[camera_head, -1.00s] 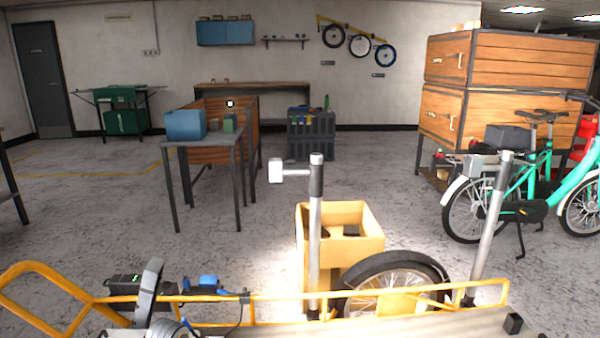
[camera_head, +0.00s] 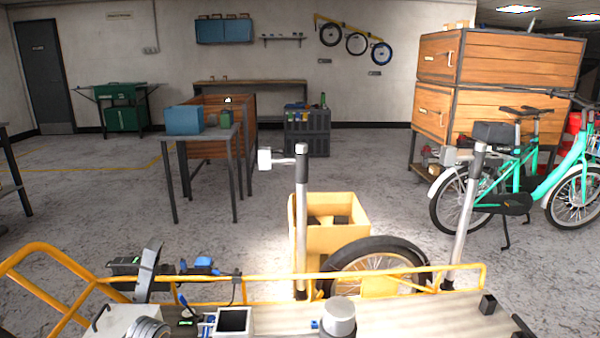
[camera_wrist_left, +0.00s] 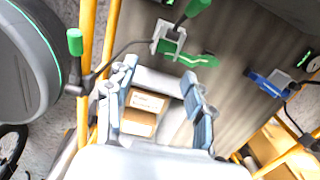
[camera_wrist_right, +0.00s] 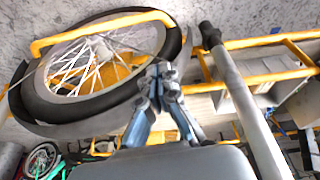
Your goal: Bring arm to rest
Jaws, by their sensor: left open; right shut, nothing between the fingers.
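My left gripper (camera_wrist_left: 156,88) is open in the left wrist view. Small brown boxes (camera_wrist_left: 145,112) show beyond and between its fingers; I see no grip on them. My right gripper (camera_wrist_right: 161,80) is shut and empty in the right wrist view. A spoked wheel with a black tyre (camera_wrist_right: 90,70) lies beyond it to the left, and a grey post (camera_wrist_right: 240,95) stands to its right. That view shows the yellow cargo bike frame (camera_head: 370,275) across the foreground.
The head view shows a yellow box (camera_head: 345,238) by the wheel, upright posts, and a teal bike (camera_head: 545,180) at right. A grey table (camera_head: 205,135) stands at left. Open floor (camera_head: 90,210) lies left. Green and blue clamps (camera_wrist_left: 265,85) sit near my left gripper.

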